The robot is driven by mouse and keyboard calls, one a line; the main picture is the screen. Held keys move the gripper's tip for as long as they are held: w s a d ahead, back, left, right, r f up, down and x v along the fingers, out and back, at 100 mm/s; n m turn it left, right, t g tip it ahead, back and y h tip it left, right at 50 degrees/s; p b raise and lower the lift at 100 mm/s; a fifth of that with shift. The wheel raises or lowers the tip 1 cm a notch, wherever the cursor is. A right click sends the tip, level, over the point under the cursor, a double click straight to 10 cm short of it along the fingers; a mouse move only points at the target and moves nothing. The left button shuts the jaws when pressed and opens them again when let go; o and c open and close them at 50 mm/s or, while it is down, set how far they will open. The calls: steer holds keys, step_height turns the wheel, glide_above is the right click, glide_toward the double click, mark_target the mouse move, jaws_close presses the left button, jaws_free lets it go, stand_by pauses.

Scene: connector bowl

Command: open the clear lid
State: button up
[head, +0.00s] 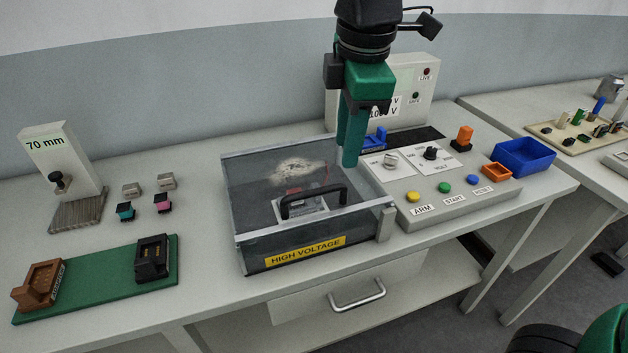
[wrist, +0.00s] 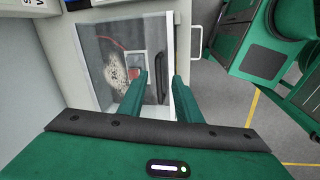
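The clear lid (head: 245,180) lies shut on a grey-framed box with a yellow HIGH VOLTAGE label (head: 305,251). A black bar handle (head: 313,200) stands near the lid's front edge. Through the lid I see a pale scorched-looking patch and a small device with a red part. My gripper (head: 348,162) points down over the lid's right side, behind and right of the handle, and looks apart from it. In the wrist view the lid (wrist: 110,35) lies beyond my fingers (wrist: 161,80). They are apart and empty, and the handle (wrist: 161,65) appears in the gap between them.
A control panel (head: 445,190) with knobs and buttons stands close right of the box, with a blue bin (head: 525,157) beyond. An upright panel (head: 400,95) stands behind. Left are a green board (head: 100,280), small connectors and a 70 mm block (head: 62,160). A drawer handle (head: 358,296) juts below.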

mark_target(314, 190)
steer(key=s+a+r+n, duration=0.1)
steer(key=a+n, duration=0.1)
steer(key=a, duration=0.3)
steer(key=f, duration=0.3)
steer(key=w+f, duration=0.1)
steer(key=f, duration=0.6)
steer(key=shift+w+a+f, duration=0.15)
steer(key=shift+w+f, duration=0.05)
steer(key=shift+w, duration=0.1)
steer(key=shift+c, duration=0.7)
jaws_close()
